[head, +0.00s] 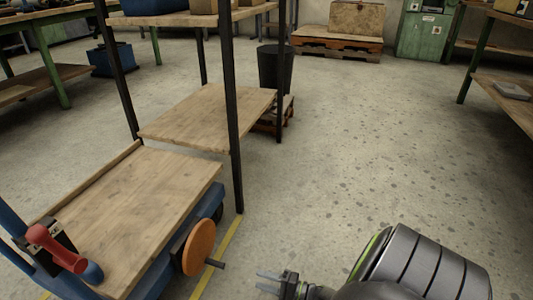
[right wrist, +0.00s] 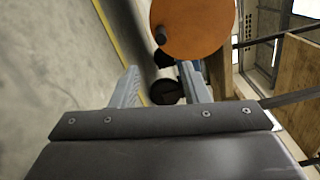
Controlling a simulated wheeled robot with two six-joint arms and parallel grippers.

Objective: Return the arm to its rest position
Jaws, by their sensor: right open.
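My right gripper (head: 270,284) is at the bottom of the head view, held out over the floor to the right of the blue cart. Its two fingers are apart with nothing between them, as the right wrist view (right wrist: 160,82) also shows. My right arm (head: 420,265) comes in from the bottom right corner. My left gripper and left arm are not in view.
A blue cart with a wooden top (head: 140,215) stands at the left, with an orange disc (head: 199,247) on its side and a red handle (head: 53,248). A black-legged shelf (head: 205,118) is behind it. The floor (head: 370,150) ahead and right is clear.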

